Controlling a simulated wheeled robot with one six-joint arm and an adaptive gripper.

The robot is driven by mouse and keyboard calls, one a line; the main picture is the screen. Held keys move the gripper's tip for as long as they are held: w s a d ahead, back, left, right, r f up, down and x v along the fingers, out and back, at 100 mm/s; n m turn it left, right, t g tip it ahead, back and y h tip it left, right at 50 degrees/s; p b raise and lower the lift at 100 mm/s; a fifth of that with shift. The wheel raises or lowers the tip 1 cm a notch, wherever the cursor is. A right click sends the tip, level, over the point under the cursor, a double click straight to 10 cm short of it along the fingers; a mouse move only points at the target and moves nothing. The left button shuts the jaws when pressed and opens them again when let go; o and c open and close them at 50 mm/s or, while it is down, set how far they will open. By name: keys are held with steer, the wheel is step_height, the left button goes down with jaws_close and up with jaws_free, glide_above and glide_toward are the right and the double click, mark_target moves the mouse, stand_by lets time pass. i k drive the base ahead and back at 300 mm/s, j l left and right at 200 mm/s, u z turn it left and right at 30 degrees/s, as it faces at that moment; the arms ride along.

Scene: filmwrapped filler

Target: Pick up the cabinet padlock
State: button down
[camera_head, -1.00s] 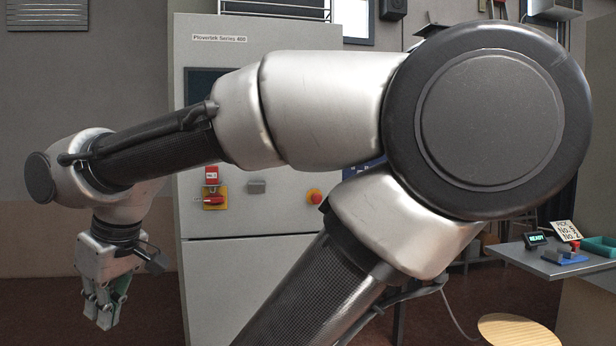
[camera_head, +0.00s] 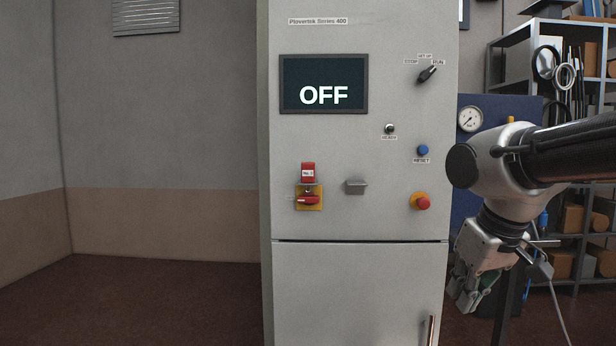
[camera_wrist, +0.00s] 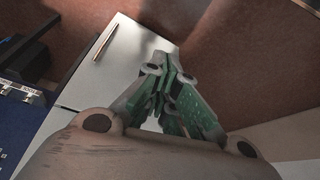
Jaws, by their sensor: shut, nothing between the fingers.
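A red padlock-like block (camera_head: 308,172) with a white label sits on the cabinet front, just above a yellow plate with a red rotary handle (camera_head: 308,200). How it is fastened there is too small to tell. In the wrist view my gripper's green-padded fingers (camera_wrist: 173,72) are together; the red block is not seen there.
The grey cabinet (camera_head: 350,290) has a screen (camera_head: 324,84) reading OFF, a grey latch (camera_head: 355,186), a red emergency button (camera_head: 421,201) and a lower door handle (camera_head: 432,330). Shelving (camera_head: 575,45) stands at the right. The floor (camera_head: 160,300) left of the cabinet is clear.

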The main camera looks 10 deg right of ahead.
mark_target(307, 168)
steer(key=i+j, duration=0.2)
steer(key=j, duration=0.15)
steer(key=i+j+z, duration=0.15)
steer(key=j, duration=0.2)
steer(key=i+j, duration=0.15)
steer(key=j, duration=0.25)
steer(key=i+j+z, duration=0.15)
steer(key=j, duration=0.2)
steer(key=i+j, duration=0.15)
steer(key=j, duration=0.25)
steer(key=z, duration=0.05)
